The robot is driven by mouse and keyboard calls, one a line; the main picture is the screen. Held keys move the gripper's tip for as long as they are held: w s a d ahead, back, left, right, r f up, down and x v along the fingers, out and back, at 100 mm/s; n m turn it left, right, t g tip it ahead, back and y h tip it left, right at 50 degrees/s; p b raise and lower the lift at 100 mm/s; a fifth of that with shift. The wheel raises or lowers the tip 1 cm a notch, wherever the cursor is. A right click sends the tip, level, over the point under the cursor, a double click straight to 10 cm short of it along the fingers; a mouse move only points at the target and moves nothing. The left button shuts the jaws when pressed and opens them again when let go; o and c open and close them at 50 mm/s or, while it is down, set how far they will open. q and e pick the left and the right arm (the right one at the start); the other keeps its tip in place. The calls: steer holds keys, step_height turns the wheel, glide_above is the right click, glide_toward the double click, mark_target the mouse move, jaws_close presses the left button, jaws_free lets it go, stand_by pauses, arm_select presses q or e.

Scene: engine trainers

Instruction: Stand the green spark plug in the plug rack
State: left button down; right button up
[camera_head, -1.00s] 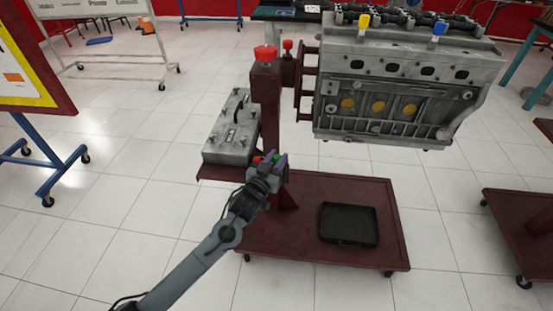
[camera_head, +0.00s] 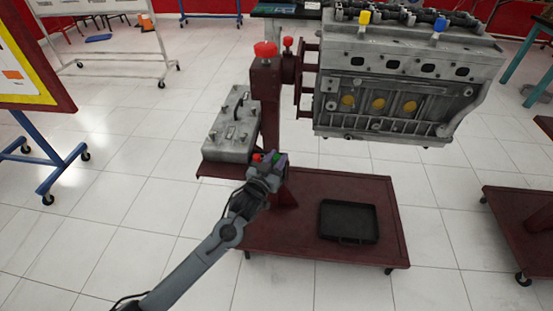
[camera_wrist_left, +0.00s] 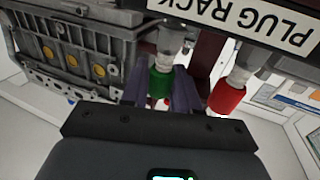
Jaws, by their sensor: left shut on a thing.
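The green spark plug (camera_wrist_left: 160,83) is between the fingers of my left gripper (camera_wrist_left: 162,92), which is shut on it. Its pale body runs up to the plug rack (camera_wrist_left: 245,22) in the upside-down left wrist view; I cannot tell whether it is seated. A red spark plug (camera_wrist_left: 226,96) stands in the rack beside it. In the head view my left gripper (camera_head: 272,164) is by the post below the grey cover, with the green plug (camera_head: 276,158) and red plug (camera_head: 257,157) just visible. It mostly hides the rack there. My right gripper is not in view.
The engine block (camera_head: 400,90) hangs on the red stand, right of its post (camera_head: 266,100). A grey cover (camera_head: 232,130) lies on the side shelf left of the post. A black tray (camera_head: 348,222) sits on the stand's base (camera_head: 300,250).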

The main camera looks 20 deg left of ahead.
arm_select(q)
steer(key=shift+f, duration=0.25)
stand_by(0.3)
steer(key=c, duration=0.8)
jaws_free()
steer(key=shift+s, duration=0.1)
